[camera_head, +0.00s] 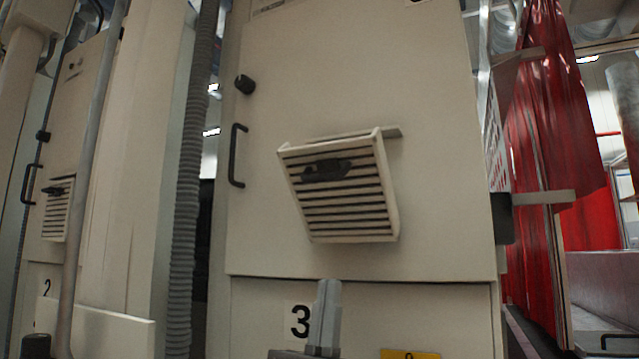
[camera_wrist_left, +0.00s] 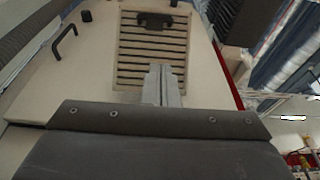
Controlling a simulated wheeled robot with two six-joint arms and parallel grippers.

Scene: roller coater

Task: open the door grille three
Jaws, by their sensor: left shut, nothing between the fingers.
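The door grille three (camera_head: 345,200) is a cream slatted panel on the cabinet door. It stands tilted out from the door at its top, with a dark handle (camera_head: 327,170) near its upper edge. The number 3 label (camera_head: 300,321) is on the panel below the door. My left gripper (camera_head: 327,290) is shut and empty, below the grille and apart from it in the head view. In the left wrist view the grille (camera_wrist_left: 152,55) and its handle (camera_wrist_left: 155,19) lie beyond the closed fingers (camera_wrist_left: 161,72). My right gripper is not in view.
The cabinet door (camera_head: 420,90) has a black side handle (camera_head: 237,155) and a black knob (camera_head: 245,84). A ribbed hose (camera_head: 188,190) runs down on the left. Another grille (camera_head: 57,215) is on cabinet 2. Red curtains (camera_head: 550,120) hang at right.

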